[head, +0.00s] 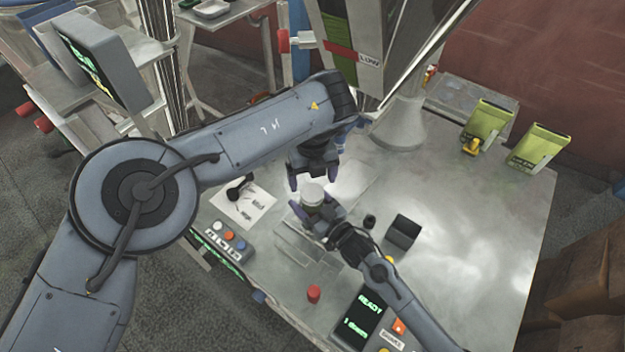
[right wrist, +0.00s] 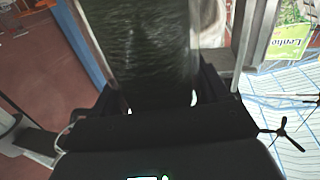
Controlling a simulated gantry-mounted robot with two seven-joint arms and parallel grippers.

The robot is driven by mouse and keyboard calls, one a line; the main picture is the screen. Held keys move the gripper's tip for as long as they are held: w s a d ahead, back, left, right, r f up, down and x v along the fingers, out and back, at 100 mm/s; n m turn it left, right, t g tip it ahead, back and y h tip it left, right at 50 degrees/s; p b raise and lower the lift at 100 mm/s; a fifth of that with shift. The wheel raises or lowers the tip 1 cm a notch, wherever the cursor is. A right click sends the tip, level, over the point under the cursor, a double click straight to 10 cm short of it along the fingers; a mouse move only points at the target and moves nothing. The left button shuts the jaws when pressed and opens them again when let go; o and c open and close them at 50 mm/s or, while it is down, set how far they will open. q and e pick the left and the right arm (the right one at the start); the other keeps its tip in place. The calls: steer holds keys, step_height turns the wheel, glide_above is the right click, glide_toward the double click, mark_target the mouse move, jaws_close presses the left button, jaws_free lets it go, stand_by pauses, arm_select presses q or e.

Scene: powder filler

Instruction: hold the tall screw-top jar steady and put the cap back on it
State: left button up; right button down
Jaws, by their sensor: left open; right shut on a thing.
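The tall jar (head: 313,211) stands upright on a clear stand near the middle of the table in the head view. A pale round top (head: 313,193), which looks like the cap, sits at its mouth; I cannot tell whether it is seated or threaded. My left gripper (head: 313,179) is open just above the jar, its fingers on either side of the pale top. My right gripper (head: 312,214) is shut on the jar's body from the side. In the right wrist view the jar (right wrist: 150,50) shows large, with dark contents, between the fingers; its top is out of frame.
A dark open box (head: 403,232) and a small black cylinder (head: 370,220) are right of the jar. A red cylinder (head: 314,293) and a display (head: 363,318) are nearer. A button panel (head: 222,243) is at left, the filler's cone (head: 401,122) behind.

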mark_target(312, 192)
arm_select(q)
steer(key=shift+r, duration=0.1)
steer(key=shift+c, duration=0.4)
steer(key=shift+w+d+r+n, duration=0.1)
steer(key=shift+d+r+n, duration=0.05)
steer(key=shift+r+n, duration=1.25)
steer(key=shift+r, duration=0.25)
steer(key=shift+a, duration=0.2)
steer(key=shift+f, duration=4.05)
steer(key=c, duration=1.1)
steer(key=o, duration=1.3)
steer(key=shift+c, duration=0.2)
